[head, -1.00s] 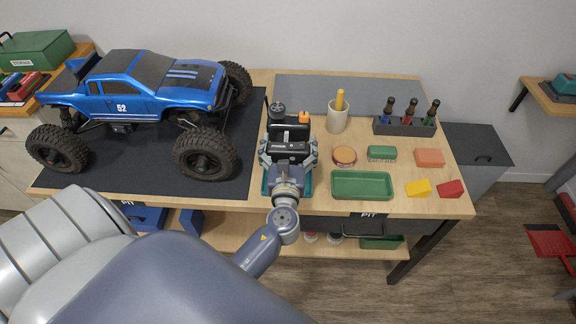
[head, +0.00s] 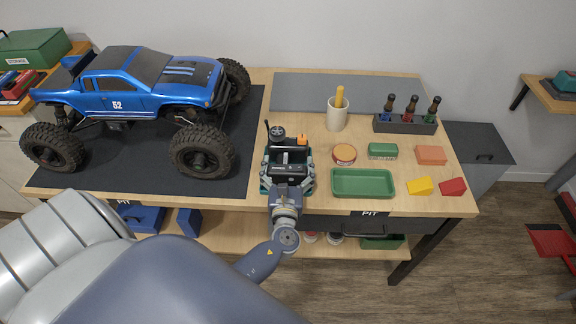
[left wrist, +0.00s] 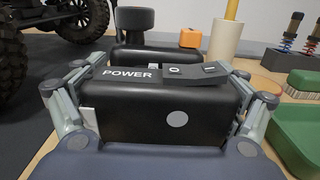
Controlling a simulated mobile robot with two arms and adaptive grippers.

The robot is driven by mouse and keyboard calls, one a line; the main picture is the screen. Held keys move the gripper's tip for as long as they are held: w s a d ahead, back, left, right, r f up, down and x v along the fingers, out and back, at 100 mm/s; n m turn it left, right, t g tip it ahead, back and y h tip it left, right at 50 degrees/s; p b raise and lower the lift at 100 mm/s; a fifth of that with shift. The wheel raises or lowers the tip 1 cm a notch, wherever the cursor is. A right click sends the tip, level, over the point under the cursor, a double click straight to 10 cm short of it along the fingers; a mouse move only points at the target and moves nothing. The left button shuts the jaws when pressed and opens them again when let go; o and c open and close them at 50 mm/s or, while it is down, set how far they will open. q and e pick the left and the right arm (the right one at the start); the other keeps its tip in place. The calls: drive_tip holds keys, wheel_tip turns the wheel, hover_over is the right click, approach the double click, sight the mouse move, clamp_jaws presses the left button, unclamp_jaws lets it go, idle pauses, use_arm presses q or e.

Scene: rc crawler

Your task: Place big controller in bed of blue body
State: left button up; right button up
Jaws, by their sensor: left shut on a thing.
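The big controller (head: 278,158) is black, with a dark wheel and an orange part at its far end. My left gripper (head: 287,182) is shut on its near end, at the table's front edge. In the left wrist view the fingers (left wrist: 160,108) grip both sides of the controller's black block (left wrist: 150,115), which is marked POWER. Teal edges show around the controller; I cannot tell whether it touches what is below. The blue body (head: 140,95) sits on the big-wheeled truck at the left. Its bed (head: 75,68) is at the rear left. My right gripper is not in view.
The truck stands on a dark mat (head: 245,150). Right of the controller are a green tray (head: 362,183), a cream cup (head: 337,116), a shock rack (head: 404,124) and several small blocks. A grey mat (head: 340,90) at the back is mostly clear.

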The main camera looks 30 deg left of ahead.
use_arm(q)
drive_tip(key=shift+f, duration=0.1)
drive_tip(key=o, duration=1.1)
